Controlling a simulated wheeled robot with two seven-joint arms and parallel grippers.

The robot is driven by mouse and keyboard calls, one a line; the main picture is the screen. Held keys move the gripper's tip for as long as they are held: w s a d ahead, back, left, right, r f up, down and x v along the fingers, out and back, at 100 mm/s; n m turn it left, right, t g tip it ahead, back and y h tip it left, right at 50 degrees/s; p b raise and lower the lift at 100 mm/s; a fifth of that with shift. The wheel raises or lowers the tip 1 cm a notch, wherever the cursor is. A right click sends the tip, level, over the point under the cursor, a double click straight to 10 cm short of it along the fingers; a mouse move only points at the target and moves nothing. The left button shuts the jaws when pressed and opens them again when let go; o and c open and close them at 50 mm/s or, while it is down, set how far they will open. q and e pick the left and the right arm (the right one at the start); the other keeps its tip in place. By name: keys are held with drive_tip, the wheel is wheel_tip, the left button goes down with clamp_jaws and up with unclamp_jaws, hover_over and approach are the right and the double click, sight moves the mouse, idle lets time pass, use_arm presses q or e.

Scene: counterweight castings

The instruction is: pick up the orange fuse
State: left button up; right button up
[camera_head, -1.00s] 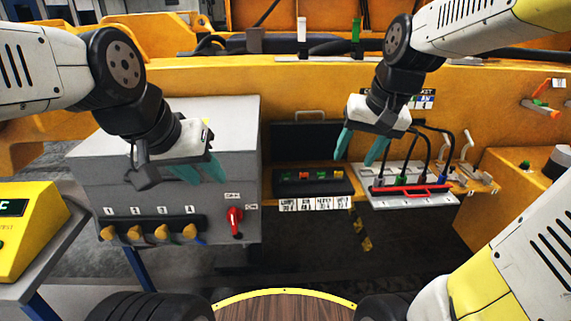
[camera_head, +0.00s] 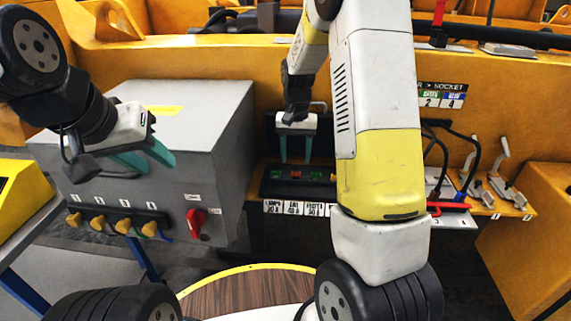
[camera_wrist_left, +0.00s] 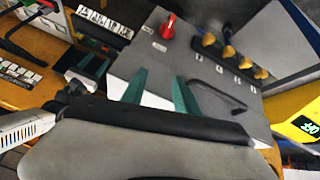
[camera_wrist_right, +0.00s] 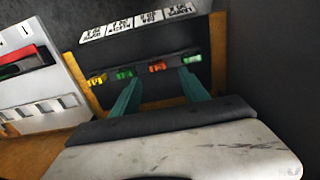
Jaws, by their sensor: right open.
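The orange fuse (camera_head: 296,174) sits in the black fuse holder (camera_head: 266,190) on the yellow ledge, with a green fuse (camera_head: 276,173) on one side and another green fuse (camera_head: 316,175) on the other. My right gripper (camera_head: 296,160) is open and empty, pointing down just above the orange fuse. In the right wrist view the orange fuse (camera_wrist_right: 157,67) shows between the open teal fingertips (camera_wrist_right: 160,78), apart from both. My left gripper (camera_head: 153,162) is open and empty in front of the grey cabinet; its spread fingers show in the left wrist view (camera_wrist_left: 157,80).
A yellow fuse (camera_wrist_right: 97,80) sits at the end of the row. The grey cabinet (camera_head: 185,110) with a red switch (camera_head: 196,221) stands to the left. A socket panel with cables and a red bar (camera_head: 450,206) is to the right, partly hidden by my right arm.

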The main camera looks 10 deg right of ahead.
sight(296, 172)
drive_tip(key=f, duration=0.4)
drive_tip(key=shift+s+f, duration=0.3)
drive_tip(key=shift+s, duration=0.05)
clamp_jaws()
